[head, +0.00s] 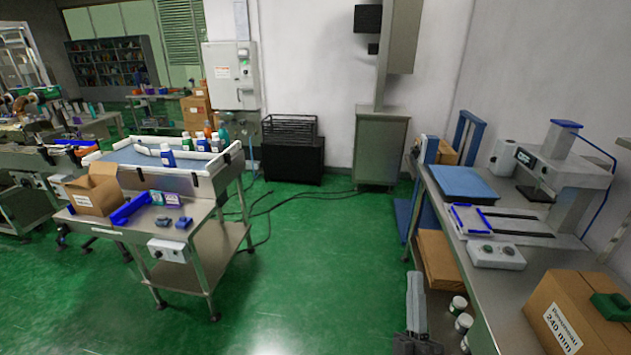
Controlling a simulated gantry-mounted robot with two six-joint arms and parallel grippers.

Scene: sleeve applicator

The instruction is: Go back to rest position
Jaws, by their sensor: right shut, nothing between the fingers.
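My right gripper (416,285) is at the bottom of the head view, right of the middle, over the green floor beside the right-hand bench. It points away from me, its fingers are together, and it holds nothing. It appears clear of the bench edge. My left gripper is not in the head view.
The right metal bench (508,290) carries a white machine (560,160), a button box (496,256) and a cardboard box (565,315). White-lidded jars (460,303) are close to my right gripper. A steel table (200,225) stands left. The floor between is open.

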